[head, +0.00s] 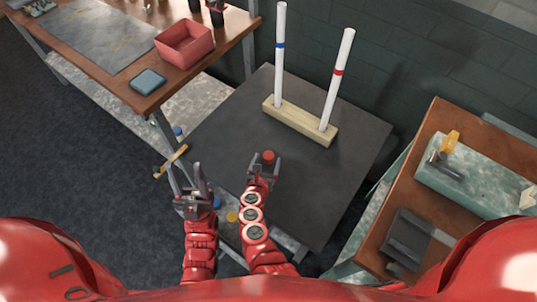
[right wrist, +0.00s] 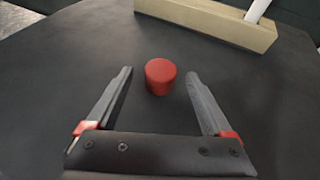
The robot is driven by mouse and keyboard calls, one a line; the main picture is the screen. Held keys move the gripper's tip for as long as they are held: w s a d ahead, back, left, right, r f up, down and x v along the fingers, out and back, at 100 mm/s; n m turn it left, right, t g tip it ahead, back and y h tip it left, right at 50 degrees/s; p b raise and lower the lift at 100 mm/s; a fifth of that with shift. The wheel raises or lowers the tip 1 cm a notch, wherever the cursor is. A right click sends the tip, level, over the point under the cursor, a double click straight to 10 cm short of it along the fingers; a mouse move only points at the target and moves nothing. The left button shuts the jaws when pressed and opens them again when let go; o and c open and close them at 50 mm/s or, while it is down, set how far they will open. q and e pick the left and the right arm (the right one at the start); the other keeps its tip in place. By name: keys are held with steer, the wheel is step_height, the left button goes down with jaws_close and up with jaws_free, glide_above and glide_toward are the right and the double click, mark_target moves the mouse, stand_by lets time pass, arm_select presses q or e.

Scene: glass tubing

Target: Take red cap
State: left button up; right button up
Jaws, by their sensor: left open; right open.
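The red cap (head: 269,157) is a small red cylinder standing upright on the dark table. In the right wrist view the cap (right wrist: 160,76) sits between and slightly beyond the fingertips, touching neither finger. My right gripper (head: 265,163) is open around the near side of the cap; its two fingers show in the right wrist view (right wrist: 160,75). My left gripper (head: 187,180) is open and empty, off the table's left edge. A wooden block (head: 300,122) behind the cap holds two upright white tubes, one with a blue band (head: 280,55) and one with a red band (head: 337,80).
The dark table (head: 230,125) is clear around the cap. A wooden desk at upper left carries a red box (head: 184,43) and a blue-grey item (head: 147,81). A wooden bench at right holds a green slab (head: 480,175) and a dark device (head: 408,235).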

mark_target(268, 160)
steer(key=shift+x, duration=1.5)
jaws_close()
